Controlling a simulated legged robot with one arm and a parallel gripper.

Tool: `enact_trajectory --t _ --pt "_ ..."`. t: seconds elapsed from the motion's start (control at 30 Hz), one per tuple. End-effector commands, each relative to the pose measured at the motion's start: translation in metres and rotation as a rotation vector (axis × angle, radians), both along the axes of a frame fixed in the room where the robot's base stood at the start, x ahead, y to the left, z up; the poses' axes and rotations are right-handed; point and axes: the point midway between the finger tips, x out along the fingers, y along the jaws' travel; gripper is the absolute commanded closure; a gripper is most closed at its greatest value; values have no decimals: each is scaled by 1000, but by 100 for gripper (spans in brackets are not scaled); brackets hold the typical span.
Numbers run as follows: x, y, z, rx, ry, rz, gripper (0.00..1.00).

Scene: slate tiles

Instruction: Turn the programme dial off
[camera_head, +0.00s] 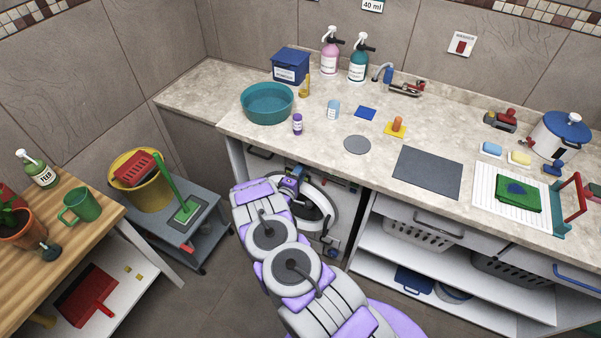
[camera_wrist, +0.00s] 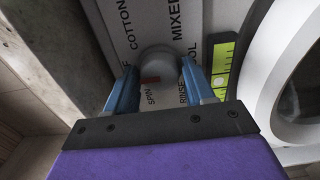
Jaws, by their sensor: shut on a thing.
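The programme dial (camera_wrist: 160,62) is a round grey knob on the washing machine's white panel, seen in the wrist view. Its red mark (camera_wrist: 150,80) shows at the lower left, near the word SPIN. COTTON, MIXED, RINSE and partly hidden words are printed around the knob. My gripper (camera_wrist: 158,72) has its two blue fingers on either side of the dial and is shut on it. In the head view, the washing machine (camera_head: 341,232) stands under the counter, with my arm in front. The dial is not clear there.
The round washer door (camera_wrist: 249,95) is close on the right in the wrist view, beside a lime-green strip (camera_wrist: 222,70). The counter (camera_head: 320,145) overhangs the machine. A grey trolley (camera_head: 205,225) with a yellow bucket (camera_head: 150,193) stands to the left.

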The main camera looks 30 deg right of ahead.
Motion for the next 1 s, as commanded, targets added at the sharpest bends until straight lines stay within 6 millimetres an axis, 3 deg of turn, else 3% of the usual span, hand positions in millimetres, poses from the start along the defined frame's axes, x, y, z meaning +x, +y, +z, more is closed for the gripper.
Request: enact_trajectory --t 0.4,0.43,0.6,0.7,1.0 --pt "-1 -1 -1 -3 9 -2 77" --pt "-1 -2 -1 -3 9 -2 46" --pt "-2 -2 -1 -3 8 -3 30" --pt "-2 -1 0 -3 7 -3 22" --pt "-4 3 0 -3 7 -2 22"
